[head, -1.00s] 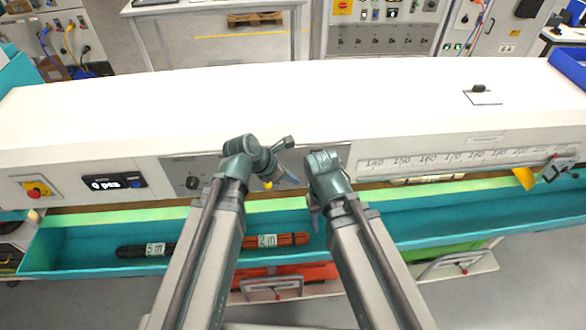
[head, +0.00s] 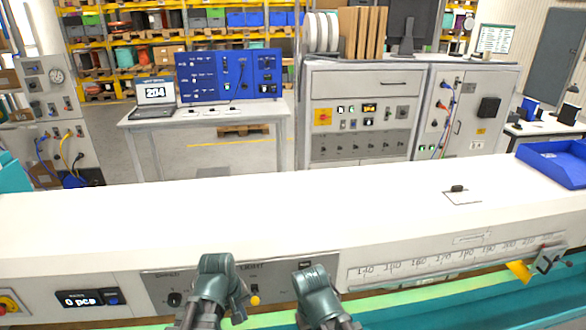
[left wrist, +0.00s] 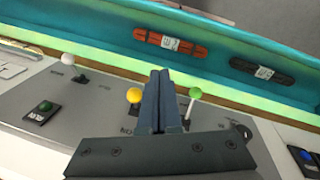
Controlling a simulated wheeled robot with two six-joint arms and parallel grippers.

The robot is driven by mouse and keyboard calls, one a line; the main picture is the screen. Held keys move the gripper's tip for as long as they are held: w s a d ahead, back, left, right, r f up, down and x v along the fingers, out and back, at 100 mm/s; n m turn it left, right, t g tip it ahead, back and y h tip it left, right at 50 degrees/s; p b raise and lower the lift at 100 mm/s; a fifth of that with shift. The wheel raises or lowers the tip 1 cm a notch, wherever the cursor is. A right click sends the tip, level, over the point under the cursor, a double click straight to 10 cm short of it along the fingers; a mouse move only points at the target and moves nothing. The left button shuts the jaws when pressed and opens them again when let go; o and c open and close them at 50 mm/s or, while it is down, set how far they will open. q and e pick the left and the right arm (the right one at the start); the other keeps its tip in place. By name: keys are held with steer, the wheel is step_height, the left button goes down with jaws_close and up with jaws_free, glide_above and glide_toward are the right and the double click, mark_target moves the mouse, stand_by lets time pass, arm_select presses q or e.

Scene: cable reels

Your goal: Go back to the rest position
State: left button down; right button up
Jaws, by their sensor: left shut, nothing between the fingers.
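My left gripper (left wrist: 157,85) is shut and empty in the left wrist view. Its fingers show in front of the grey control panel (left wrist: 75,108), between a yellow-topped lever (left wrist: 134,95) and a green-topped lever (left wrist: 195,93). I cannot tell whether it touches the panel. In the head view my two teal wrists show side by side at the bottom, in front of the machine's front panel. The right wrist's fingers are hidden, so its jaws cannot be judged.
A blue tray (head: 555,163) stands at the right. The teal trough (left wrist: 210,38) holds a red bundle (left wrist: 170,43) and a black bundle (left wrist: 262,71).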

arm_select(q)
steer(key=s+d+f+m+g+y+b, duration=0.1)
steer(key=s+d+f+m+y+b, duration=0.1)
steer(key=s+d+f+m+b, duration=0.5)
steer(key=shift+s+d+f+m+g+y+b, duration=0.2)
steer(key=shift+d+f+m+g+y+b, duration=0.15)
steer(key=shift+f+m+b, duration=0.7)
steer(key=c, duration=1.5)
jaws_free()
steer(key=shift+r+p, duration=0.15)
steer(key=shift+p, duration=0.15)
steer(key=shift+c, duration=0.2)
